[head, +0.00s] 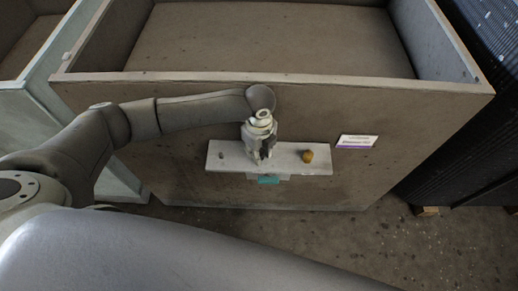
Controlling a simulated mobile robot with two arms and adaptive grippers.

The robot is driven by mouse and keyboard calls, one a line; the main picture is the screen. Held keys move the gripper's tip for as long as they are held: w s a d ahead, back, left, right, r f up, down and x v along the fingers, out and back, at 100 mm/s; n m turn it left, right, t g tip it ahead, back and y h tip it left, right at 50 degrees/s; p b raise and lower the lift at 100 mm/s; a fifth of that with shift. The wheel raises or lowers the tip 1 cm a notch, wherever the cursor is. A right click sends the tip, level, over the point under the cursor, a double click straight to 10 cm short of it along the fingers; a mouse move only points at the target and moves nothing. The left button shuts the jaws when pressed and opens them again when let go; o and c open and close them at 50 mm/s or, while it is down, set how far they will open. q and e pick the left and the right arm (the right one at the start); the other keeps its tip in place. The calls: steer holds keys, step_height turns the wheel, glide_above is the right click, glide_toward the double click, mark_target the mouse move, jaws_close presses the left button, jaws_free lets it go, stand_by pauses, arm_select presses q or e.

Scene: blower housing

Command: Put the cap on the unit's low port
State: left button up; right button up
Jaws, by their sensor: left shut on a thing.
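A pale shelf-like plate (230,160) sits at the front wall of a large brown box. My left gripper (262,158) points down over the middle of this plate. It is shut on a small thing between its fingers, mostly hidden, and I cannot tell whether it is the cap. A small yellow-brown round piece (307,156) stands on the plate to the right of the gripper. A small grey stub (221,155) stands near the plate's left end. I cannot tell which piece is the low port. My right gripper is not in view.
A teal piece (268,180) shows just below the plate's front edge. The brown box (180,120) is open-topped, with a white and purple label (357,141) on its front. Dark ribbed panels (450,140) stand at the right. Bare floor (370,235) lies in front.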

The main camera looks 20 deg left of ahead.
arm_select(q)
steer(key=shift+f, duration=0.3)
steer(key=o, duration=0.9)
steer(key=shift+r, duration=6.05)
